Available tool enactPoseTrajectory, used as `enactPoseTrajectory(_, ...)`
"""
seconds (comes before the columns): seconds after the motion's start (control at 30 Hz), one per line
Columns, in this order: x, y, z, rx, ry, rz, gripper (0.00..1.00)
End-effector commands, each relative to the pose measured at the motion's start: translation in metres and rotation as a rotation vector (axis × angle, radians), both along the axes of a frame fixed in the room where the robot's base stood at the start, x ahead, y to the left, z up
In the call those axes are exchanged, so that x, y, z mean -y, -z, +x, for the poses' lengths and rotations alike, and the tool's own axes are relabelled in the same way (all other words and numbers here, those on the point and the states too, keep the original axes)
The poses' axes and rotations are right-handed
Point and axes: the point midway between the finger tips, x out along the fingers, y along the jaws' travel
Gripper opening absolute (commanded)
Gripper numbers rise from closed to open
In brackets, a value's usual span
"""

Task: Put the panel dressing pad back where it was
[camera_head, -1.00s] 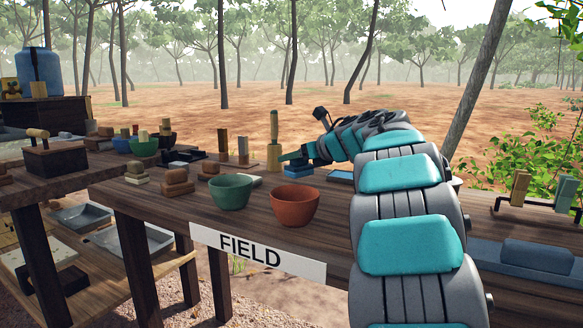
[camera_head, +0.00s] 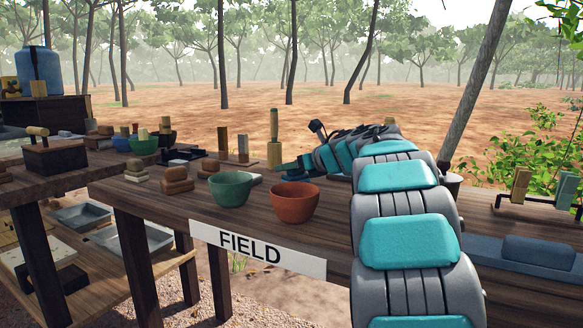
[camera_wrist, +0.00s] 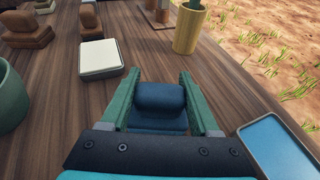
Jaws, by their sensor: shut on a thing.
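A dark blue pad with a rounded top (camera_wrist: 161,98), which I take to be the panel dressing pad, sits between the two green fingers of my gripper (camera_wrist: 160,88) in the wrist view. The gripper is shut on it. In the head view my gripper (camera_head: 291,167) is low over the table behind the orange bowl, and a bit of blue shows under it.
The orange bowl (camera_head: 295,203) and green bowl (camera_head: 230,189) stand in front. A white-topped block (camera_wrist: 100,60) lies left of the pad, a yellowish cup (camera_wrist: 188,30) stands beyond it, and a blue tray (camera_wrist: 278,150) lies right. Bare wood surrounds the pad.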

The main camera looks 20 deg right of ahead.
Motion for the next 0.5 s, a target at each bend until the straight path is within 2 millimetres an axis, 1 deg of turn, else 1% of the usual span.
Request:
enactPoseTrajectory(0.03, 0.0002, 0.0008, -0.0001, 0.000, 0.000, 0.000, 0.65)
enactPoseTrajectory(0.27, 0.0002, 0.0006, 0.0000, 0.000, 0.000, 0.001, 0.91)
enactPoseTrajectory(0.5, 0.0001, 0.0004, 0.0000, 0.000, 0.000, 0.000, 0.92)
